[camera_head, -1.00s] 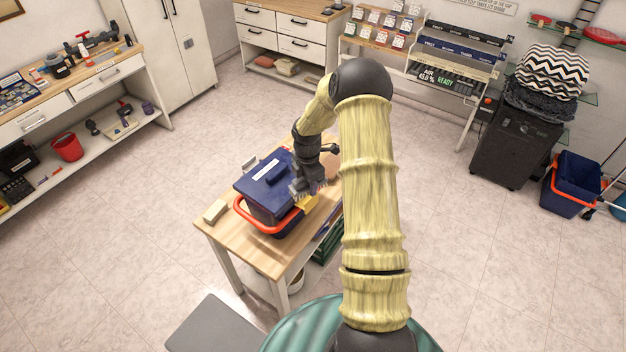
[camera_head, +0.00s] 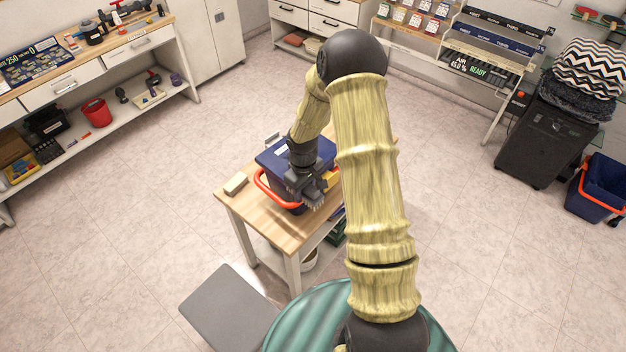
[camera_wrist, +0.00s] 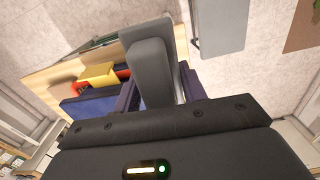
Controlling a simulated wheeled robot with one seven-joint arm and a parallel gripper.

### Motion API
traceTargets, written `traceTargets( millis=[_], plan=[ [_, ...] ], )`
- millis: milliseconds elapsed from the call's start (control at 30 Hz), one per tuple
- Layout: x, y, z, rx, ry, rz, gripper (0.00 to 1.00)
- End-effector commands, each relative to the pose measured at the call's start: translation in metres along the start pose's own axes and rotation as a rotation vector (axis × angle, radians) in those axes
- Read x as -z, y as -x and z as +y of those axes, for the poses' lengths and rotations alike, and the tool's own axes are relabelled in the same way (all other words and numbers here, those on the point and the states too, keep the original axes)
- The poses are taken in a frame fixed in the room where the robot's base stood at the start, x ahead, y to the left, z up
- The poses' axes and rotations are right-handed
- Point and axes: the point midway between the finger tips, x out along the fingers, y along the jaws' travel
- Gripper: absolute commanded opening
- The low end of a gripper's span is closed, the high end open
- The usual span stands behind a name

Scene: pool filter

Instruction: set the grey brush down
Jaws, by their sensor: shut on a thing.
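My gripper (camera_head: 311,198) is shut on the grey brush (camera_wrist: 152,68), which shows between its two dark fingers in the wrist view. The gripper is at the front right of the blue lidded box (camera_head: 268,160), which stands on the small wooden table (camera_head: 255,207). I cannot tell the exact height of the brush above the tabletop. The gripper and wrist hide part of the box.
A tan block (camera_head: 236,184) lies at the table's left edge. The box has a red-orange handle (camera_head: 266,193). A yellow thing (camera_wrist: 98,75) is beside the box. The tabletop in front of the box looks clear. A grey slab (camera_head: 228,307) is below, on the near side.

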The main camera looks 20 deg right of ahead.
Motion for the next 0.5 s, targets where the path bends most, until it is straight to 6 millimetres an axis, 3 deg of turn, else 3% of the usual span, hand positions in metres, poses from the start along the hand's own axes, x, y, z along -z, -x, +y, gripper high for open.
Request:
traceTargets(
  millis=[233, 500],
  plan=[
    [-0.006, -0.053, -0.030, 0.002, -0.334, -0.001, 0.20],
    [-0.008, -0.112, -0.040, 0.004, -0.457, 0.001, 0.20]
  ],
)
